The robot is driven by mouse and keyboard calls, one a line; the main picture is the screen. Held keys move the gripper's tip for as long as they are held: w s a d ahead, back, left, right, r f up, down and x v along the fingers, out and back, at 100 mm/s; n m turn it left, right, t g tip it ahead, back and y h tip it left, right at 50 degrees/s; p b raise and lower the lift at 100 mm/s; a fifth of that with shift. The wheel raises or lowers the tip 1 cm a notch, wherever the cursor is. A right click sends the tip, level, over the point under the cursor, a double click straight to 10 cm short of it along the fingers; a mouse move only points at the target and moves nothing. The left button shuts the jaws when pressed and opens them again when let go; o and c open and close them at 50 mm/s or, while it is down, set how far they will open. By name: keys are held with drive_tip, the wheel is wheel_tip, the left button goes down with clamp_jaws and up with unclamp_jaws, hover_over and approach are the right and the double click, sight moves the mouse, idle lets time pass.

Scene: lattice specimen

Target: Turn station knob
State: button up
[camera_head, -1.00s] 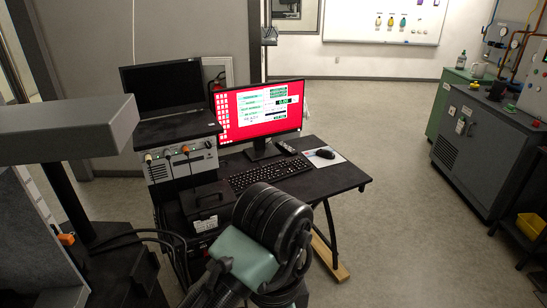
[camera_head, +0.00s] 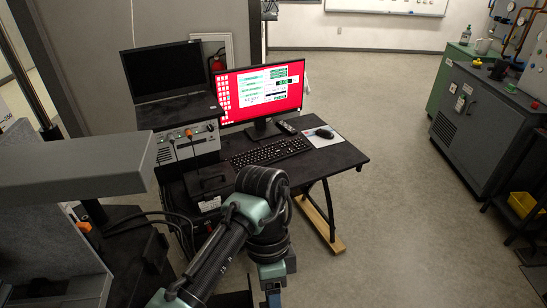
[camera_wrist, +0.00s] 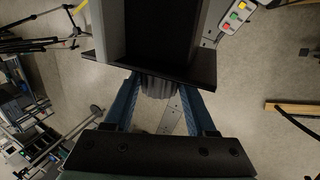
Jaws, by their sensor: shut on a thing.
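In the wrist view my gripper (camera_wrist: 160,92) has its two blue fingers on either side of a grey ribbed knob (camera_wrist: 158,86) and is shut on it. The knob sits at the edge of a dark box-like housing (camera_wrist: 160,35), which hides its far side. In the head view my arm reaches down at the bottom centre, and blue parts of my gripper (camera_head: 272,275) show there. The knob cannot be made out in the head view.
A small panel with red, yellow and green buttons (camera_wrist: 235,14) is beside the housing. A black desk (camera_head: 330,160) holds a red-screened monitor (camera_head: 262,95), keyboard (camera_head: 270,153) and mouse (camera_head: 324,133). A grey cabinet (camera_head: 475,115) stands right; open floor lies between.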

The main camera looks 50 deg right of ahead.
drive_tip(key=shift+w+d+g+y+p, duration=0.1)
drive_tip(key=shift+g+y+p, duration=0.55)
drive_tip(key=shift+p, duration=0.5)
drive_tip(key=shift+w+d+g+y+p, duration=0.1)
drive_tip(key=shift+g+y+p, duration=0.55)
drive_tip(key=shift+p, duration=0.5)
drive_tip(key=shift+f+g+y+p, duration=0.15)
drive_tip(key=shift+g+y+p, duration=0.25)
drive_tip(key=shift+g+p, duration=0.35)
drive_tip(key=o, duration=1.4)
drive_tip(key=shift+c, duration=0.2)
drive_tip(key=shift+s+a+f+t+h+b, duration=0.1)
drive_tip(key=shift+t+h+b, duration=0.35)
drive_tip(key=shift+b, duration=0.35)
drive_tip(key=shift+a+t+h+b, duration=0.1)
drive_tip(key=shift+t+h+b, duration=0.35)
drive_tip(key=shift+b, duration=0.3)
